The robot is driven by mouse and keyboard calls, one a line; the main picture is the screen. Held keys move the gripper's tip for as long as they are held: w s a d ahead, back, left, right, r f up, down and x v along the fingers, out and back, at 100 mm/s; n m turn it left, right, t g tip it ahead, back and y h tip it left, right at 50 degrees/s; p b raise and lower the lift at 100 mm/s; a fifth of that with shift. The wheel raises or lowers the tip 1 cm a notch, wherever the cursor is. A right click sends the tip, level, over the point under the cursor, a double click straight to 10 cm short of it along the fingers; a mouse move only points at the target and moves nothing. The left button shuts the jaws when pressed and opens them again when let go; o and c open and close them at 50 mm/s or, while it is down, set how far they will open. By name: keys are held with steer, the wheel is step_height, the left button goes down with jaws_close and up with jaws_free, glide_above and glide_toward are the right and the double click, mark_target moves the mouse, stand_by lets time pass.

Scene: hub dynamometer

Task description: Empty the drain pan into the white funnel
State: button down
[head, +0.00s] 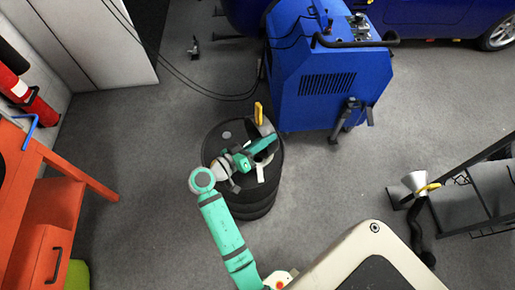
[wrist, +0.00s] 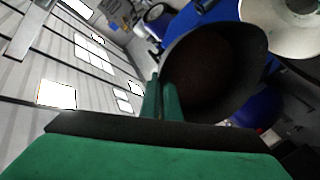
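The drain pan (wrist: 215,72) is a round dark pan, large in the wrist view, with its dark inside facing the camera. My gripper (wrist: 162,100) has its two green fingers at the near wall of the pan and appears shut on it. A pale round thing, likely the white funnel (wrist: 287,35), is at the upper right of the wrist view, beside the pan and partly cut off. In the head view my gripper (head: 262,144) is over the black drum (head: 255,203). The pan is hard to pick out there against the dark drum top. Whether it holds liquid is unclear.
A blue machine (head: 325,75) stands just behind the drum, with a yellow handle (head: 258,113) showing at the drum's far edge. An orange bench (head: 30,190) is at left. A grey cone on a stand (head: 415,181) and a black rack are at right. Floor between is clear.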

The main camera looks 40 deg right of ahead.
steer(key=shift+d+f+y, duration=0.2)
steer(key=shift+d+y, duration=0.9)
steer(key=shift+d, duration=0.5)
steer(key=s+d+f+y+p, duration=0.1)
steer(key=d+f+y+p, duration=0.1)
steer(key=d+f+y, duration=0.5)
steer(key=s+d+f+m+t+y+p, duration=0.1)
steer(key=s+d+f+y+p, duration=0.1)
steer(key=d+f+y, duration=0.6)
steer(key=shift+d+f+m+y, duration=0.3)
steer(key=shift+d+f, duration=0.4)
steer(key=shift+d, duration=2.65)
